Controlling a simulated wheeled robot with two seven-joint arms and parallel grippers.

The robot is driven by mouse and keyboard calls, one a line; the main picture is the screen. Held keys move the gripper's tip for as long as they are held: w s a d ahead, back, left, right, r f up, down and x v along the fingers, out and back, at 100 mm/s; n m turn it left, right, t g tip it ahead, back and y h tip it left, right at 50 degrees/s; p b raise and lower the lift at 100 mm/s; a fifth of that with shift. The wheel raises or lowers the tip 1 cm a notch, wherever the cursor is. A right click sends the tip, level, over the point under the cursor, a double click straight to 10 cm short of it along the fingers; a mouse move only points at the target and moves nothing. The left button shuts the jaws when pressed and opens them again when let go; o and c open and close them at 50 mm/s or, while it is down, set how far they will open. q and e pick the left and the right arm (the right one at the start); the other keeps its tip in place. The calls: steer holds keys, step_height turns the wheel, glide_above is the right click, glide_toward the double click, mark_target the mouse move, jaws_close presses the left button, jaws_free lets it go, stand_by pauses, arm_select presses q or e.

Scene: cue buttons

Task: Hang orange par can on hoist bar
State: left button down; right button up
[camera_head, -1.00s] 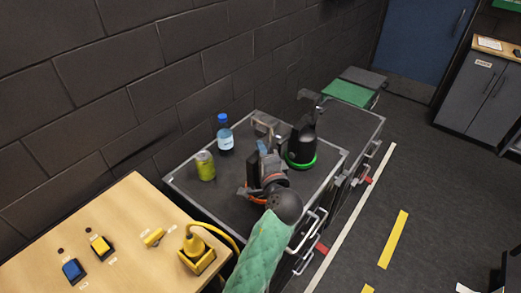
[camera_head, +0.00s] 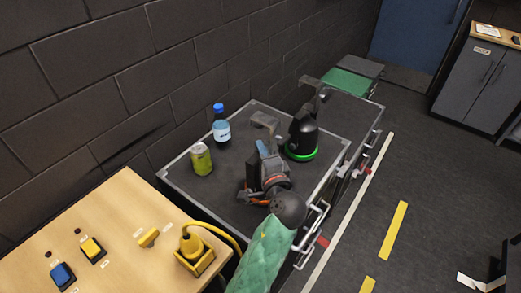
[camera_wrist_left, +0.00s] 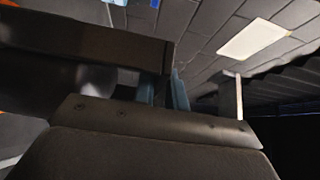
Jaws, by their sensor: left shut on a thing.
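The orange par can (camera_head: 244,196) is on or just above the dark case top. Its orange rim shows low beside my left wrist, and most of its body is hidden. Its grey hook (camera_head: 265,119) stands up above. My left gripper (camera_head: 263,148) is shut on the par can near its upper part, blue fingertips just under the hook. In the left wrist view the blue fingers (camera_wrist_left: 180,92) show beyond the dark gripper body, with a grey upright piece near them. I cannot make out the hoist bar. My right gripper is not in view.
A par can with a green ring (camera_head: 305,140) stands right behind the held one. A green can (camera_head: 201,160) and a blue-capped bottle (camera_head: 221,130) stand left on the case (camera_head: 225,207). A wooden table (camera_head: 110,225) with buttons is front left. Open floor lies right.

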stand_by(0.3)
arm_select(q)
steer(key=c, duration=1.8)
jaws_free()
steer(key=shift+f, duration=0.1)
steer(key=o, duration=0.4)
steer(key=shift+c, duration=0.2)
steer(key=shift+s, duration=0.1)
